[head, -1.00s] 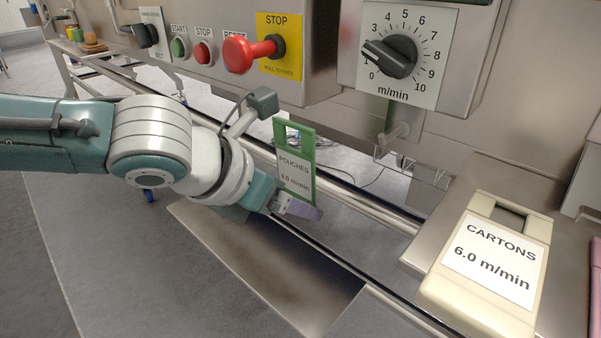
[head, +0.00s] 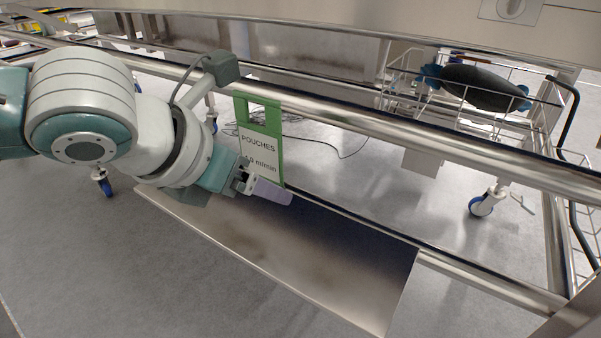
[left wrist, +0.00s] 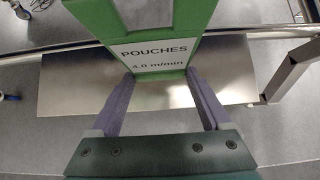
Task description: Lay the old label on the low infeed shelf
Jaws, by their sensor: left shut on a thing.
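The old label is a green tag with a slot at its top and a white card reading "POUCHES" (head: 259,140); it also shows in the left wrist view (left wrist: 156,57). My left gripper (head: 270,190) is shut on its lower end and holds it roughly upright. In the left wrist view the two purple fingers (left wrist: 160,88) stand on either side of the label. The low infeed shelf (head: 340,255) is a bare steel plate below the label; it also fills the middle of the left wrist view (left wrist: 75,85). The label appears above the shelf. My right gripper is not seen.
A wire basket with a dark object (head: 485,88) is at the upper right. A blue caster (head: 482,204) stands below it.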

